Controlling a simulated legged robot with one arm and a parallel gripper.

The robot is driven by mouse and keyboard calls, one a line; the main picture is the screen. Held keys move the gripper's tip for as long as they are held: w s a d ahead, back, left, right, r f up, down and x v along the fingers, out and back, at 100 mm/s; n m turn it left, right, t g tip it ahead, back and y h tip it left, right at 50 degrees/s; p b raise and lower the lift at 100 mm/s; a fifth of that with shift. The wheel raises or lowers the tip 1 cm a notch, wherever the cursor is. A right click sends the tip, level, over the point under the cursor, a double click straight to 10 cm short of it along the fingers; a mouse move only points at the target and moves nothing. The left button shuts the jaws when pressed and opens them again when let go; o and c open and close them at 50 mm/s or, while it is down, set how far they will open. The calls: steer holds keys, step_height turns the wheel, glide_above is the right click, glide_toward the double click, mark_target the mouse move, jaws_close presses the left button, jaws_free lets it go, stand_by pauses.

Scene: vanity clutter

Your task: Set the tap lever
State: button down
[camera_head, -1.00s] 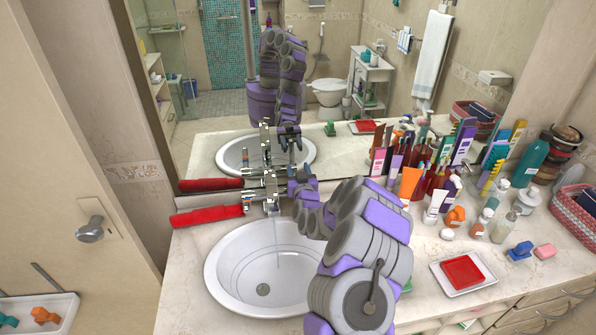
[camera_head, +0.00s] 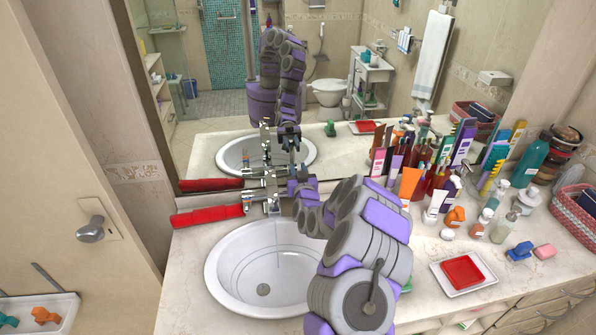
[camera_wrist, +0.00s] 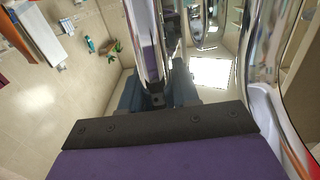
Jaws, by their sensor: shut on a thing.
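The chrome tap (camera_head: 272,205) stands at the back rim of the white basin (camera_head: 222,270), and a thin stream of water falls from it.
A mirror (camera_head: 215,100) behind the counter reflects my arm. Several tubes, brushes and bottles (camera_head: 408,182) crowd the counter to the right. A red soap dish (camera_head: 463,270) lies in front of them. The basin's interior is clear.

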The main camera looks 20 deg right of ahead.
mark_target(295, 161)
steer(key=shift+w+d+r+g+p, duration=0.1)
steer(key=shift+w+d+g+p, duration=0.05)
steer(key=shift+w+g+p, duration=0.35)
steer(key=shift+w+d+r+g+p, duration=0.1)
steer(key=shift+w+g+p, duration=0.15)
steer(key=shift+w+g, duration=0.35)
steer(key=shift+w+d+f+g+p, duration=0.1)
steer(key=shift+w+f+g+p, duration=0.15)
steer(key=shift+w+g+p, duration=0.4)
steer(key=shift+s, duration=0.1)
steer(key=c, duration=0.9)
jaws_free()
steer(key=shift+f+y, duration=0.1)
steer(key=shift+y, duration=0.3)
steer(key=shift+s, duration=0.1)
steer(key=v, duration=1.7)
